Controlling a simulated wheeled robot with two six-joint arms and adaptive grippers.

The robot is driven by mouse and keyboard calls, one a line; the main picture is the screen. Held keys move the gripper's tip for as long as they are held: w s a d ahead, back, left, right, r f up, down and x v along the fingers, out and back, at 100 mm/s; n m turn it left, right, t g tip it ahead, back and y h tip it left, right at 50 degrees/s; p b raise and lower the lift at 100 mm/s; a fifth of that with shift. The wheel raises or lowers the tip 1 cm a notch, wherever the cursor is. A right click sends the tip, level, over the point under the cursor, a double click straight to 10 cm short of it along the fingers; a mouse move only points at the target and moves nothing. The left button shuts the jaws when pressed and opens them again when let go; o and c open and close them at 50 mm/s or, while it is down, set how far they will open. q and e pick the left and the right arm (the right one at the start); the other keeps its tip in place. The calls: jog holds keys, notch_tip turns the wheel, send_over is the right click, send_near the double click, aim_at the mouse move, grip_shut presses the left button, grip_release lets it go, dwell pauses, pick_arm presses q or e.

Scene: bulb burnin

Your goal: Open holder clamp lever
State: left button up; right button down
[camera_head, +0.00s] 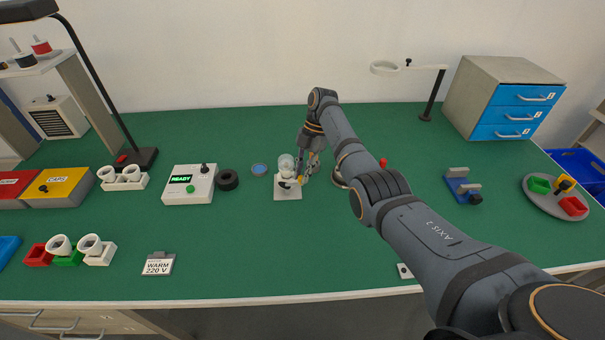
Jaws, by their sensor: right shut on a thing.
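The holder (288,192) is a small white block with a square base on the green table, left of the picture's middle. A clear glass bulb (286,162) stands upright at its top. My right gripper (303,177) is at the holder's right side, shut on a small part there that I take to be the clamp lever. The fingers hide most of that part, so its angle cannot be told. My left gripper is not in view.
A white tester (190,186) reading READY and a black ring (228,180) stand left of the holder. A blue disc (259,169) lies just beside it. A blue clamp fixture (462,188) and a round tray (543,205) are on the right. The front middle of the table is clear.

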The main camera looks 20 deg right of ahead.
jog(key=c, duration=1.3)
grip_release()
jog(key=v, duration=1.2)
jog(key=shift+a, duration=0.1)
